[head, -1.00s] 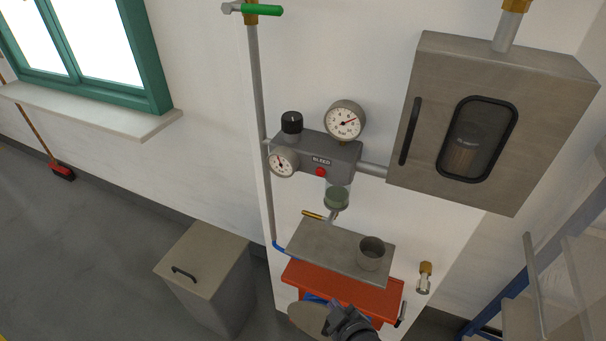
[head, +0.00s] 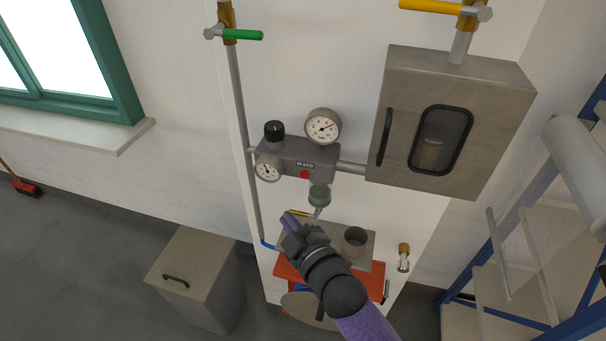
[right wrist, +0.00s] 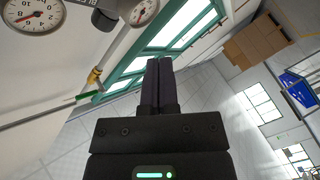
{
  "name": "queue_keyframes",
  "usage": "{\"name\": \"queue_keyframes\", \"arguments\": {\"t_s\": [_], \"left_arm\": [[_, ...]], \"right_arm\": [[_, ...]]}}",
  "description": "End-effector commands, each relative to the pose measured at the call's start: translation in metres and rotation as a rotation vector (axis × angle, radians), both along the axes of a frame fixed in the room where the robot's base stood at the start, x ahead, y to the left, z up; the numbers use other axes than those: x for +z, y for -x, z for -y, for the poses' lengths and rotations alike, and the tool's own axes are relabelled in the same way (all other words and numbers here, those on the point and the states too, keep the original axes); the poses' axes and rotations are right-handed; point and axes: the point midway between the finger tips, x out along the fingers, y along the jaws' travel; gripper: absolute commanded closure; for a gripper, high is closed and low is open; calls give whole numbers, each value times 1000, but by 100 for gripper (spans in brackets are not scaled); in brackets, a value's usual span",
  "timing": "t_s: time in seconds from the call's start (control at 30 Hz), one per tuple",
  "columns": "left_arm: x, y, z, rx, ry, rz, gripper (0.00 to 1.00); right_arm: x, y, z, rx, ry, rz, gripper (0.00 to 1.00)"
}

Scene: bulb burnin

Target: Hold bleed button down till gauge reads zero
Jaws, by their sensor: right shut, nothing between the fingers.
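The red bleed button (head: 304,174) sits under a "BLEED" label on the grey regulator block (head: 300,152) on the wall. The larger round gauge (head: 322,127) sits on top; its red needle points to the upper right, off the scale's start. A smaller gauge (head: 268,168) is at the block's left end. Both gauges also show at the top left of the right wrist view (right wrist: 30,14). My right gripper (head: 287,215) is shut and empty, below and left of the button in the head view, apart from it. Its closed fingers show in the right wrist view (right wrist: 159,62). My left gripper is out of view.
A steel cabinet (head: 480,90) with a dark window hangs right of the block. Below are a metal shelf with a cup (head: 355,240) and a red unit (head: 374,286). A grey bin (head: 196,262) stands lower left.

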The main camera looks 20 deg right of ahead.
Motion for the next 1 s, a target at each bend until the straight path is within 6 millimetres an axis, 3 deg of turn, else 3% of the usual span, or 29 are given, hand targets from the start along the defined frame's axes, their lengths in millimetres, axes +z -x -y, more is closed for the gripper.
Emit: {"name": "queue_keyframes", "arguments": {"t_s": [0.6, 1.0], "left_arm": [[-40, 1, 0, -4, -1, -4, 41], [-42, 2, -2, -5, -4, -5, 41]], "right_arm": [[-3, -64, 43, 2, 2, 0, 100], [0, -72, 49, -1, 0, -1, 100]]}}
